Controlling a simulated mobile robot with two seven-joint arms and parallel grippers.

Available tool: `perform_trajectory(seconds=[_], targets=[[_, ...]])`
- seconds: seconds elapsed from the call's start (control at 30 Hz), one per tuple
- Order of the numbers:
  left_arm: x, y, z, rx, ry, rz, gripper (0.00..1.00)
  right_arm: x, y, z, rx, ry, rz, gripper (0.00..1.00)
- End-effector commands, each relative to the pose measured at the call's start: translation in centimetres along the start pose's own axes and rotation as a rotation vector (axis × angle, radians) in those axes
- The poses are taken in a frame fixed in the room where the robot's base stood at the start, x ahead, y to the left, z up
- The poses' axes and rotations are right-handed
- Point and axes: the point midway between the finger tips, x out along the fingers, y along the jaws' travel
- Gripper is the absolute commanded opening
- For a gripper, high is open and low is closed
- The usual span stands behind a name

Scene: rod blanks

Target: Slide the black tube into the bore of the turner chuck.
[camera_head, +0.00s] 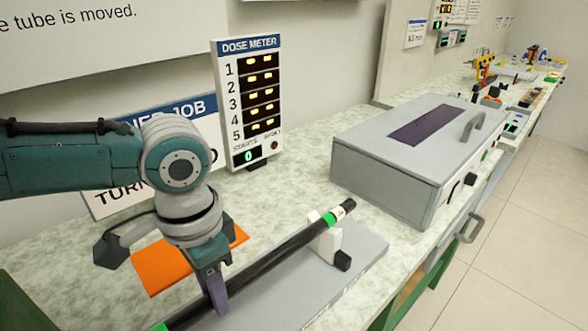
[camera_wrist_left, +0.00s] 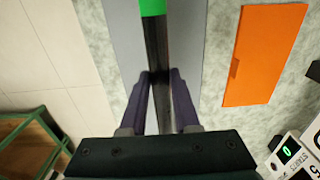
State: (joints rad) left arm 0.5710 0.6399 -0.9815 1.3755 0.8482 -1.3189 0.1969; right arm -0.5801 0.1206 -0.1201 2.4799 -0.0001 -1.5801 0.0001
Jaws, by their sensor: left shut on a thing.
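The black tube (camera_head: 280,254) lies slantwise over a grey plate, with a green band and a white label near its far end and green at its near end. It also shows in the left wrist view (camera_wrist_left: 157,50), running between the fingers. My left gripper (camera_head: 217,290) is shut on the tube near its lower-left part, with purple fingers on both sides. The tube crosses a white block (camera_head: 323,238) with a black knob; I cannot tell whether it rests in it. I cannot make out the turner chuck or its bore. My right gripper is not in view.
The grey plate (camera_head: 362,248) lies on the pale bench. An orange mat (camera_head: 160,268) lies behind my gripper. A dose meter (camera_head: 248,105) showing 0 stands at the back. A grey lidded box (camera_head: 385,178) stands at the right; bench between them is clear.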

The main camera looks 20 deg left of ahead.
Motion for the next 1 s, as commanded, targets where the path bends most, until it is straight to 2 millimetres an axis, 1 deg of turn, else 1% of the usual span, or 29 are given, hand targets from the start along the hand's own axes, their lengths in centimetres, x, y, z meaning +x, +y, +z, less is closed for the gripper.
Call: perform_trajectory(seconds=[1.0], targets=[[-0.1,0.0,2.5,0.000,0.001,0.000,0.00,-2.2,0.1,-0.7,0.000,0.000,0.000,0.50]])
